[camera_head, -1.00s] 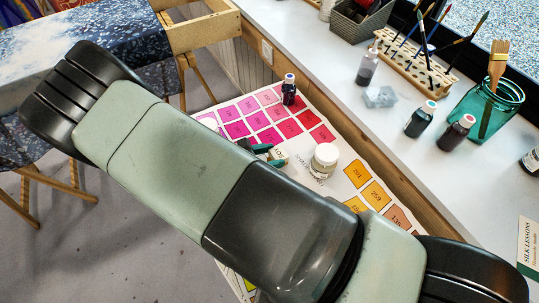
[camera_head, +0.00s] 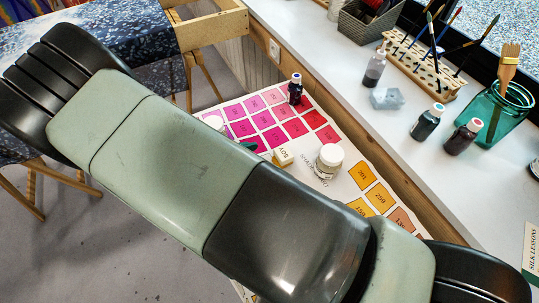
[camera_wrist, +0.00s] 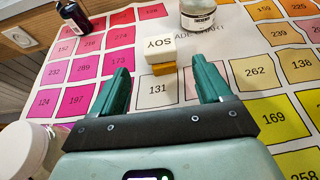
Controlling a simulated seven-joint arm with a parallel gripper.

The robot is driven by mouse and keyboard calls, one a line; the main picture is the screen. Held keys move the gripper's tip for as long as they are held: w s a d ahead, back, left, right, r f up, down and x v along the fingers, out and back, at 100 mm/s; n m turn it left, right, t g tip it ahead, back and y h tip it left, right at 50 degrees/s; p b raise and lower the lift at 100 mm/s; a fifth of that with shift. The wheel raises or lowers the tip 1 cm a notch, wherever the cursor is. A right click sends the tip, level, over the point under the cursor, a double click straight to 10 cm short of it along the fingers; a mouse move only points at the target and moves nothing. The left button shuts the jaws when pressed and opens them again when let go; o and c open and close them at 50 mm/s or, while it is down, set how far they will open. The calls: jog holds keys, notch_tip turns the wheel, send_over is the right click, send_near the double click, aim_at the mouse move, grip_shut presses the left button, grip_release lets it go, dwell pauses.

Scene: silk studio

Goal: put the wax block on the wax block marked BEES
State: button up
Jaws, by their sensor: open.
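A white wax block marked SOY (camera_wrist: 160,47) sits ahead of my gripper in the wrist view, its lettering upside down there. An amber-yellow block (camera_wrist: 164,69) shows directly below its near edge; the white block appears to rest on it. No marking shows on the yellow block, so I cannot read BEES. In the head view the white block (camera_head: 283,156) is beside the jar. My gripper (camera_wrist: 160,68) is open, its green fingers apart on either side of the blocks' near side, with nothing held. My arm hides most of the gripper in the head view.
The blocks are on a colour chart (camera_wrist: 110,62). A white-lidded jar (camera_head: 328,161) stands close beyond them. A dark bottle (camera_head: 295,89) is at the chart's far edge, and another white jar (camera_wrist: 28,150) is at the wrist view's left. A raised ledge (camera_head: 400,120) holds bottles and brushes.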

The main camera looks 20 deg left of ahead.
jog(key=v, duration=0.5)
jog(key=shift+s+a+r, duration=0.15)
jog(key=shift+s+a, duration=0.05)
jog(key=shift+r, duration=0.1)
jog(key=w+d+r+m+g+y, duration=0.2)
jog(key=w+d+r+m+g, duration=0.15)
jog(key=d+r+m, duration=0.65)
jog(key=w+d+r+m+g+y, duration=0.3)
jog(key=d+r+m+g, duration=0.25)
jog(key=r, duration=0.85)
jog(key=s+d+r+m+t+y, duration=0.4)
jog(key=s+d+r+m, duration=0.7)
jog(key=d, duration=0.4)
notch_tip(320, 180, up, 2)
jog(key=shift+s+t+y, duration=0.3)
jog(key=shift+s+t, duration=0.2)
